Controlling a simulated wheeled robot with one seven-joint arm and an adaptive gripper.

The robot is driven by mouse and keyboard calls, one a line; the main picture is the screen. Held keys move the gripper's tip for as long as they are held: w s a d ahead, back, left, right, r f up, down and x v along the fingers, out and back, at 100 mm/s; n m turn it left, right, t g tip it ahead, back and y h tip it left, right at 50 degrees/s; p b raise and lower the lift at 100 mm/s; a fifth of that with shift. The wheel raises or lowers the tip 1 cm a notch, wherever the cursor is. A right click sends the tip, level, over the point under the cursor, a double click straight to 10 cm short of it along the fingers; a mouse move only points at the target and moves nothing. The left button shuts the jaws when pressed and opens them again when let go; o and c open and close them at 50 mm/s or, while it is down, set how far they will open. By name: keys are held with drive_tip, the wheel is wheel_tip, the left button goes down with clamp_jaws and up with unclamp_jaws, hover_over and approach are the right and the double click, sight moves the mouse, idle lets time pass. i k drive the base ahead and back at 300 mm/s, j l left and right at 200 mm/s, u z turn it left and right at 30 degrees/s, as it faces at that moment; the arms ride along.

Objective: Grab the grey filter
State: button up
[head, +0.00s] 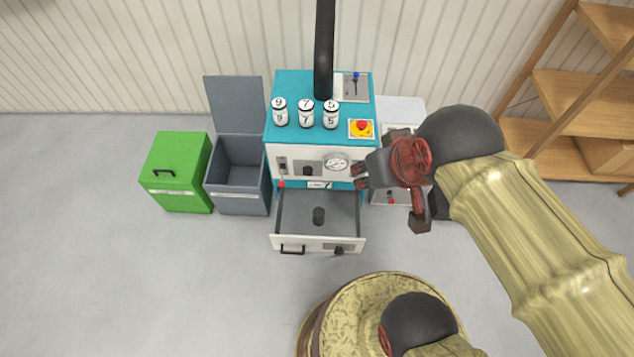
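The machine (290,88) carries several numbered white cans (306,114), a red button (361,127) and a black pipe (324,50). An open grey bin (240,201) and a closed green box (178,172) stand left. Wooden shelves (570,95) stand right. The floor at front left is clear.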

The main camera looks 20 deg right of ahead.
sight(318, 213)
drive_tip(key=k+j+z, duration=0.1)
drive_tip(key=k+j, duration=0.15)
drive_tip(key=k, duration=0.25)
drive_tip(key=z, duration=0.65)
drive_tip(key=i+j+z, duration=0.1)
drive_tip(key=j+z, duration=0.4)
drive_tip(key=j, duration=0.15)
drive_tip(key=j+z, duration=0.5)
drive_tip(key=j, duration=0.15)
drive_tip(key=k+j+z, duration=0.1)
drive_tip(key=j+z, duration=0.4)
drive_tip(key=j, duration=0.15)
drive_tip(key=k+j, duration=0.1)
drive_tip(key=j, duration=0.25)
drive_tip(key=k+j, duration=0.1)
drive_tip(key=j, duration=0.3)
drive_tip(key=k+j+z, duration=0.1)
drive_tip(key=j, duration=0.25)
drive_tip(key=k+j, duration=0.15)
drive_tip(key=j, duration=0.2)
drive_tip(key=k+j, duration=0.1)
drive_tip(key=j, duration=0.3)
drive_tip(key=k+j, duration=0.15)
drive_tip(key=j, duration=0.2)
drive_tip(key=k+j+z, duration=0.1)
drive_tip(key=j, duration=0.25)
